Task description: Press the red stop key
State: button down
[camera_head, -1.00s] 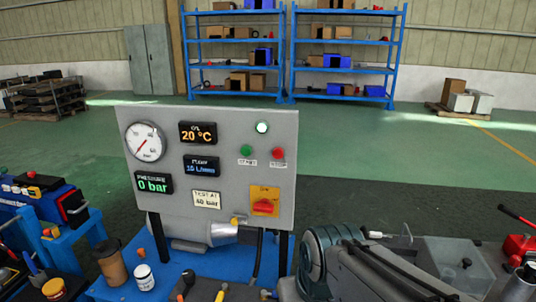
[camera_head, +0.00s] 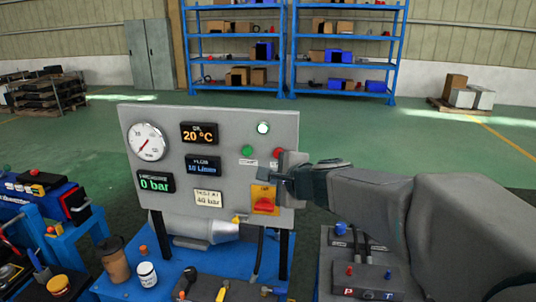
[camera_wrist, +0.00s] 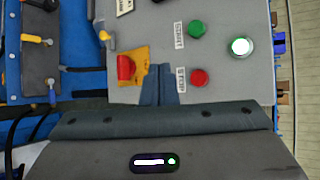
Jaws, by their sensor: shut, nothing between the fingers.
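The red stop key (camera_head: 278,153) is a round button on the grey control panel (camera_head: 228,125), right of the green key (camera_head: 247,150). The red stop key also shows in the wrist view (camera_wrist: 199,78), with the green key (camera_wrist: 197,28) above it. My gripper (camera_head: 268,175) is shut and empty in front of the panel's right side, a little below the red key in the head view. In the wrist view its fingertips (camera_wrist: 158,72) are left of the red key, between it and the red rotary switch (camera_wrist: 125,67). I cannot tell whether the fingertips touch the panel.
The red rotary switch on its yellow plate (camera_head: 264,198) is just below my gripper. A lit white lamp (camera_head: 263,128) sits above the keys.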

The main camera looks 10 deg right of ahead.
jog(key=shift+w+d, duration=0.1)
dwell(0.3)
send_near(275, 157)
notch_tip(275, 157, down, 3)
jog(key=w+a, duration=0.3)
jog(key=shift+w+d+r, duration=0.1)
jog(key=shift+w+d, duration=0.2)
jog(key=shift+w, duration=0.2)
jog(key=shift+w, duration=0.1)
dwell(1.5)
jog(key=shift+w+d, duration=0.1)
jog(key=shift+w, duration=0.2)
jog(key=shift+w+d, duration=0.25)
jog(key=shift+w, duration=0.2)
dwell(0.8)
jog(key=shift+s, duration=0.1)
jog(key=shift+s+a+b, duration=0.35)
jog(key=shift+s, duration=0.4)
